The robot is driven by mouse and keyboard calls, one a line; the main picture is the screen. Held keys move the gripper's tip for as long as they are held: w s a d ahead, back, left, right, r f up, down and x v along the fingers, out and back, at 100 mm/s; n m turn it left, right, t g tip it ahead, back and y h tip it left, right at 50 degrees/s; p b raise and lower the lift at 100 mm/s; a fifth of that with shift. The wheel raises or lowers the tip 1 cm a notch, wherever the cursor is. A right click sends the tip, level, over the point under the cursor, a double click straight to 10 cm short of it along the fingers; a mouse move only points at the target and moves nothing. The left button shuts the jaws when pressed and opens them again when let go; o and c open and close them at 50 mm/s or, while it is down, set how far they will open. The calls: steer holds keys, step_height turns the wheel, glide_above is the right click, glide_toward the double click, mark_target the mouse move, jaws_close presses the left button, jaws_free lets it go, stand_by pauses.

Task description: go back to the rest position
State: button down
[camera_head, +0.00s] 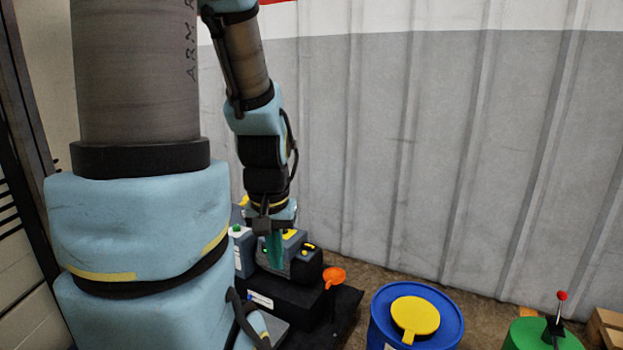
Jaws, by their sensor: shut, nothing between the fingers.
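My gripper (274,250) points down at the middle left, at the end of my blue and grey arm. Its narrow green fingers are together, with nothing seen between them. It is over or in front of a dark machine (290,297) with grey and black blocks and yellow parts on top. I cannot tell whether the fingertips touch it. My arm's large near link hides the left part of the machine.
An orange round part (334,276) sticks out at the machine's right. A blue drum (449,327) with a yellow lid and a green drum (530,338) with a red-knobbed lever stand at the lower right. A corrugated grey wall (420,150) closes the back. Wooden pallet pieces (608,325) lie far right.

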step_height(320, 180, up, 14)
steer(key=p, duration=1.1)
steer(key=shift+f, duration=0.25)
steer(key=shift+f, duration=0.1)
